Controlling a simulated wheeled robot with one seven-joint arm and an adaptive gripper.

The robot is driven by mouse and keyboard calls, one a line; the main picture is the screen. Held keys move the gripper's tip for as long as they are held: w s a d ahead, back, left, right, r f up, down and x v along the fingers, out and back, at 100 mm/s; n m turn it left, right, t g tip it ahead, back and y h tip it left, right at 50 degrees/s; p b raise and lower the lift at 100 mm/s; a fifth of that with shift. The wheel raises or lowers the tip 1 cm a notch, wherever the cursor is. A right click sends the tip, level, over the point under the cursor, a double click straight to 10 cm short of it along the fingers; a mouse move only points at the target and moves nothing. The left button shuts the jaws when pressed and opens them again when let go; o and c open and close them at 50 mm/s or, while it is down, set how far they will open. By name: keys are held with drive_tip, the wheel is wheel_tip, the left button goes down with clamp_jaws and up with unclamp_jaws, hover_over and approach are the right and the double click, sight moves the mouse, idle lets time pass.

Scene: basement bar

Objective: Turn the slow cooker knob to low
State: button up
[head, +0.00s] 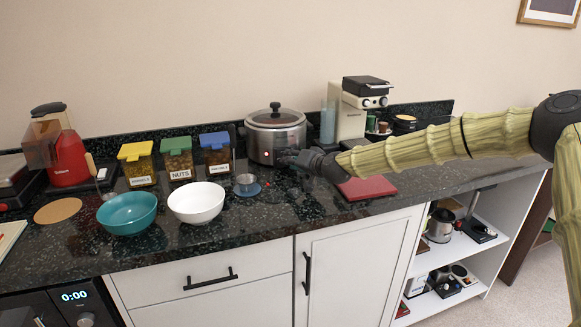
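The slow cooker (266,141) is a silver pot with a dark base and a lid with a black knob on top. It stands on the dark speckled counter against the backsplash. My gripper (283,157) reaches in from the right and is at the cooker's lower front. It overlaps the cooker's front in the picture, and I cannot tell whether it touches it. The cooker's control knob and its setting cannot be made out; the gripper covers part of that area. The fingers are too small and dark to show whether they are open or shut.
Several lidded jars, including a green-lidded one (179,164), line the back. A red board (368,188) lies under my forearm. A coffee machine (352,115) stands right.

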drive_tip(key=shift+s+a+f, duration=0.1)
drive_tip(key=shift+s+f, duration=0.05)
drive_tip(key=shift+f, duration=0.2)
drive_tip(key=o, duration=0.7)
drive_tip(key=shift+o, duration=0.2)
drive_tip(key=shift+r, duration=0.15)
drive_tip(key=v, duration=1.2)
